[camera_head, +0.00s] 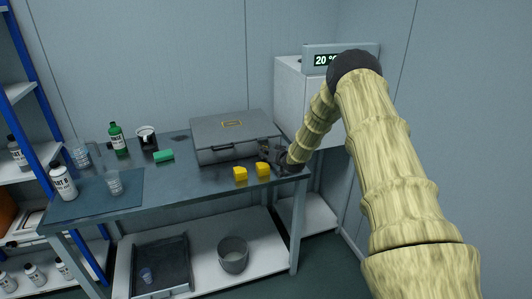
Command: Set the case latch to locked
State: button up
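The grey case (210,135) lies closed on the right part of the table, with a yellow-outlined label on its lid. A handle shows on its front side. The latch cannot be made out at this size. My gripper (268,154) is at the right front corner of the case, close to its front face. Its fingers are small and dark, and I cannot tell whether they are open or shut, or whether they touch the case.
Two yellow blocks (240,174) sit on the table (190,190) just in front of the case. A green block (164,156), a green bottle (118,140), a dark mug (146,138) and a white bottle (63,183) stand left. A white cabinet (290,95) with a display is behind my arm.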

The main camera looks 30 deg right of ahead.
jog(key=shift+x, duration=0.9)
grip_shut()
